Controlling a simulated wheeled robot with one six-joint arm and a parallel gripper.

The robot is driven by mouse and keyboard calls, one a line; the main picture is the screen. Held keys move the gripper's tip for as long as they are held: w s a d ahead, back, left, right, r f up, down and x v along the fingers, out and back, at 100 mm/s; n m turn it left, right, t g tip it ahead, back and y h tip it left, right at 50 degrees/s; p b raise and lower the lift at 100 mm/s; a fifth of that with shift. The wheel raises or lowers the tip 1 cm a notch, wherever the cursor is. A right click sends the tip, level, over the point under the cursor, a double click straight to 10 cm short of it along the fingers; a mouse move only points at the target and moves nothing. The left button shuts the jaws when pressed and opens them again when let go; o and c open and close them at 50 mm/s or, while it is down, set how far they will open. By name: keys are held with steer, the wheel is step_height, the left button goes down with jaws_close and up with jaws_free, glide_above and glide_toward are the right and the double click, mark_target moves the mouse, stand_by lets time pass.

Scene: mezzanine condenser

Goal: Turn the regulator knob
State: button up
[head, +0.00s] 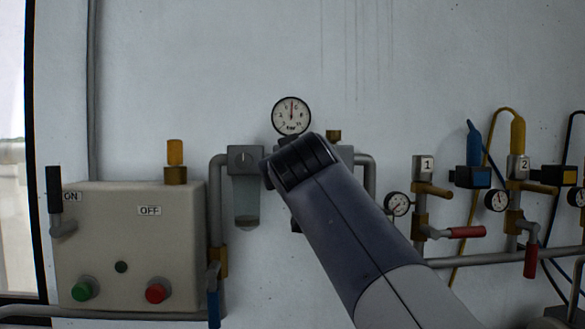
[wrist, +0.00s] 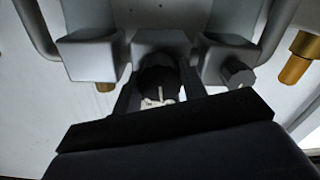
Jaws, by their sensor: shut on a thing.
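In the wrist view the regulator knob (wrist: 158,80) is a dark round cap with a pale mark line on its face. It sits below a grey regulator body (wrist: 160,42). My gripper (wrist: 159,74) has its two dark fingers on either side of the knob and is shut on it. In the head view my arm covers the knob, the fingers and most of the regulator. The round pressure gauge (head: 291,116) shows above my arm, its needle pointing nearly straight up.
A grey filter unit (head: 246,180) and bent pipe stand just left of my arm. A beige control box (head: 135,245) with buttons and a lever is farther left. Valves with small gauges (head: 397,204) and red handles (head: 466,232) crowd the right. The wall above the gauge is clear.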

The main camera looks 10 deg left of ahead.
steer(key=shift+f+m, duration=0.15)
steer(key=shift+m, duration=0.45)
steer(key=o, duration=1)
steer(key=shift+c, duration=0.2)
steer(key=b+v, duration=0.2)
steer(key=v, duration=0.8)
steer(key=shift+s+b, duration=0.35)
steer(key=shift+s, duration=0.05)
